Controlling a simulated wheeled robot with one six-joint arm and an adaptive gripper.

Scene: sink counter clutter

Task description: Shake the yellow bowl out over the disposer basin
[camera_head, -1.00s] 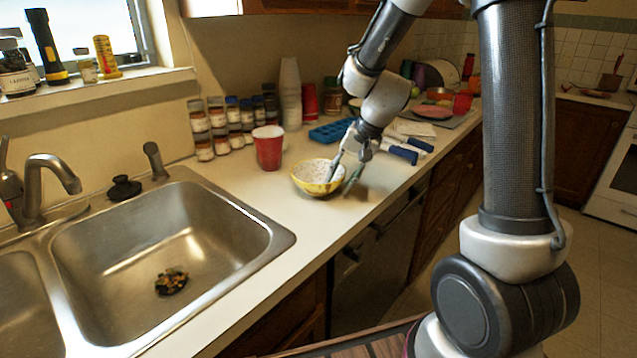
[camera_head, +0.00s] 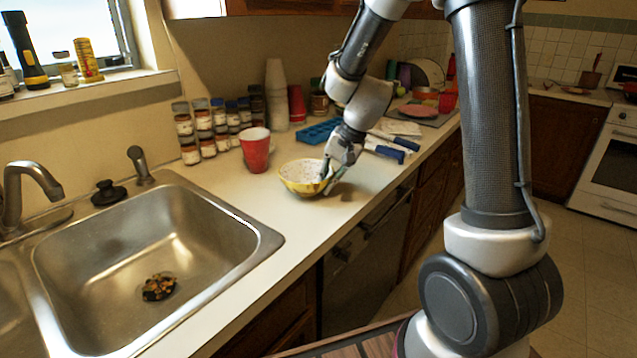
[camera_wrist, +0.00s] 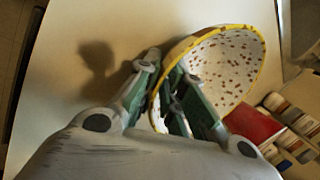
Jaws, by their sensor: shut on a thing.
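The yellow bowl (camera_head: 297,178) is at the counter's front part, right of the sink. Its inside is pale with brown specks, and I cannot tell loose bits from pattern. My gripper (camera_head: 329,178) is shut on the bowl's right rim; in the wrist view the fingers (camera_wrist: 165,98) straddle the wall of the bowl (camera_wrist: 222,70). The bowl looks roughly level in the head view; I cannot tell whether it touches the counter. The disposer basin (camera_head: 215,255) is the steel sink at left, with dark and orange scraps (camera_head: 158,287) over its drain.
A red cup (camera_head: 256,152) stands just behind the bowl. Several spice jars (camera_head: 205,133), stacked white cups (camera_head: 277,95) and a blue tray (camera_head: 318,131) stand farther back. The faucet (camera_head: 25,190) is at the far left. The counter between bowl and basin is clear.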

